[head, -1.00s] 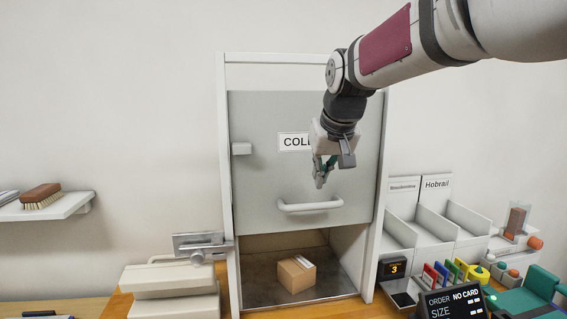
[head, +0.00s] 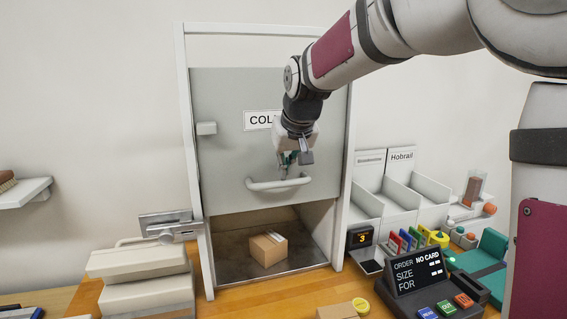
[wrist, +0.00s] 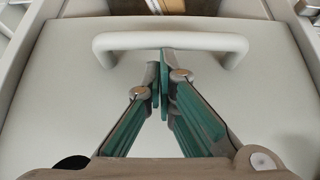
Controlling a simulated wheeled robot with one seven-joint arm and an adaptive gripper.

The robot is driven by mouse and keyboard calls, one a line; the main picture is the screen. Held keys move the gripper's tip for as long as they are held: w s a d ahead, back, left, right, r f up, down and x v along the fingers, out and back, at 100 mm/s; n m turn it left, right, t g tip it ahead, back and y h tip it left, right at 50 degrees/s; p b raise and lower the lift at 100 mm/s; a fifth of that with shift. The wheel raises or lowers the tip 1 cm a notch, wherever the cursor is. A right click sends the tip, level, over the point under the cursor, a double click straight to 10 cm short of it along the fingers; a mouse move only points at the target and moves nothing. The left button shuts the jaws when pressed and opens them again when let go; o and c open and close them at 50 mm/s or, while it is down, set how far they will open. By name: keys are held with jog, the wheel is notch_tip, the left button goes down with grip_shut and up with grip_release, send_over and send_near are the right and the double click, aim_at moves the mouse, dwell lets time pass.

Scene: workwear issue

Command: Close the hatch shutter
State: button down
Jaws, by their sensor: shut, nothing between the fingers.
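The hatch shutter (head: 225,160) is a grey panel in a white frame, partly lowered, with an open gap under its bottom edge. Its pale bar handle (head: 279,184) sits near the bottom edge and also shows across the top of the wrist view (wrist: 170,42). My gripper (head: 287,163) is shut and empty, in front of the panel just above the handle. In the wrist view its teal fingertips (wrist: 163,62) meet close beside the bar; I cannot tell whether they touch it. The shutter's label is partly hidden by my gripper.
A cardboard box (head: 268,249) sits on the metal hatch floor (head: 230,266) inside the gap. A latch-like metal bracket (head: 166,225) stands at the frame's left. White bins (head: 400,200) and an order terminal (head: 425,273) stand at the right.

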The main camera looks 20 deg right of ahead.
notch_tip(320, 180, down, 26)
jog(key=b, duration=1.2)
jog(key=shift+s+r, duration=0.15)
jog(key=shift+r, duration=0.05)
jog(key=shift+f, duration=0.1)
